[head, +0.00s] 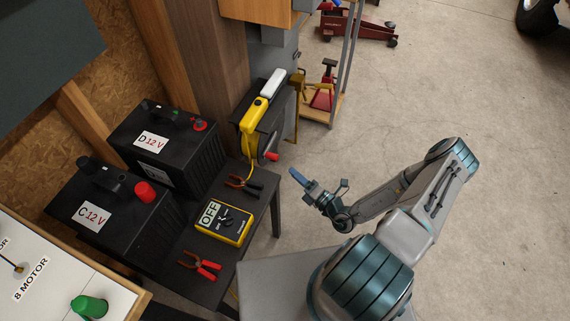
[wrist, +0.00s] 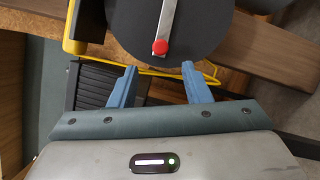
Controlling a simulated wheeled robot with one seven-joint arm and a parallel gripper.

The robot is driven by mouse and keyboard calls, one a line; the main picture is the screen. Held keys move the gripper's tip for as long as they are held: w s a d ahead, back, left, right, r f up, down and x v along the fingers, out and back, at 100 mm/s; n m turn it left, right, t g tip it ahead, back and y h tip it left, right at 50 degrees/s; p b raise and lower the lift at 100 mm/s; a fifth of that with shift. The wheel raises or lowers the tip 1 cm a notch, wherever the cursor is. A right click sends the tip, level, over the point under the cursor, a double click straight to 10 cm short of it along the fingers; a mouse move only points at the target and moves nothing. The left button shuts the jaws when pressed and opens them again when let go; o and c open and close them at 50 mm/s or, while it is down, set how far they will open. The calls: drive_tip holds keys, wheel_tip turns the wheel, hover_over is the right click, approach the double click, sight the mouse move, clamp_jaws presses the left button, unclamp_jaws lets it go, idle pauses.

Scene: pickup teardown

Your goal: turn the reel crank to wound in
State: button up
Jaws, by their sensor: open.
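The reel (head: 262,135) is a dark drum on a yellow frame (head: 253,117) beside the bench, with a red crank knob (head: 271,156) low on its side. In the wrist view the reel is a black disc (wrist: 205,30). A grey crank arm (wrist: 166,20) points down the picture to the red knob (wrist: 160,47). My gripper (wrist: 159,68) is open and empty, its two blue fingers apart. The knob appears just beyond the fingertips, between them sideways. In the head view my gripper (head: 298,176) is right of the knob, with a gap between.
A yellow cable (wrist: 155,72) runs below the reel. A shelf rack (head: 345,60) stands behind.

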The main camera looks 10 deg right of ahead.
drive_tip(key=shift+v, duration=1.85)
drive_tip(key=shift+c, duration=0.3)
